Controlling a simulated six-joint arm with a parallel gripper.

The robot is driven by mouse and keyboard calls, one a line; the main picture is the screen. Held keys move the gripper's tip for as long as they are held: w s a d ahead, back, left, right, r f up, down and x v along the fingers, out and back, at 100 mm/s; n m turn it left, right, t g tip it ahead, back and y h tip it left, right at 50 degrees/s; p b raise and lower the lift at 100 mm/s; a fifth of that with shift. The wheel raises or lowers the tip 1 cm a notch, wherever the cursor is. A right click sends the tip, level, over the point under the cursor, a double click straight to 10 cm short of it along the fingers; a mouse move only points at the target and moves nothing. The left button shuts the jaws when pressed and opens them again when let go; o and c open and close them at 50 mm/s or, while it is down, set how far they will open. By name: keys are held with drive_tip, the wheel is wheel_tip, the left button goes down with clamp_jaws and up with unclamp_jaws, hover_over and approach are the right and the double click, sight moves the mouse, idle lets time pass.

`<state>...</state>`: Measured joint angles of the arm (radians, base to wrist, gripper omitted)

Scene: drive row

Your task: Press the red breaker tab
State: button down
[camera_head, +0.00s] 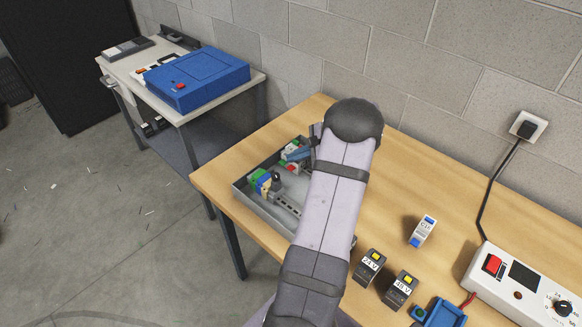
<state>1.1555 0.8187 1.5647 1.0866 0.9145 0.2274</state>
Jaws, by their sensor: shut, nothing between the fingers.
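An open grey tray (240,196) stands on the wooden bench, with a rail and several small parts in it. A small red part (291,168), which looks like the red breaker tab, shows in the tray's far half beside a white and blue part (299,156). My gripper (311,155) shows only as a dark sliver at the left edge of my arm, close to the right of the red part. It is shut and holds nothing. Its fingertips are mostly hidden, so I cannot tell whether they touch the red part. My arm covers the tray's right side.
Green, blue and yellow terminal blocks (264,184) sit at the tray's left. A loose white and blue module (422,232), two black 24 V and 48 V blocks (368,266) and a panel with a red switch (530,286) are on the right. A blue case (198,78) stands on another table.

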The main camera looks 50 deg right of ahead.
drive_tip(key=shift+r+p, duration=1.45)
drive_tip(key=shift+r, duration=0.9)
drive_tip(key=a+r+n+g+y, duration=0.2)
drive_tip(key=a+n+g, duration=0.55)
drive_tip(key=a, duration=1.65)
drive_tip(key=s+a+n+g+h, duration=0.2)
drive_tip(key=s+a+n+h, duration=0.2)
drive_tip(key=s+a+n, duration=1.2)
wheel_tip(320, 180, down, 15)
drive_tip(key=w+n+b, duration=0.1)
drive_tip(key=b, duration=1.4)
drive_tip(key=shift+w+d+t, duration=0.1)
drive_tip(key=shift+t, duration=0.15)
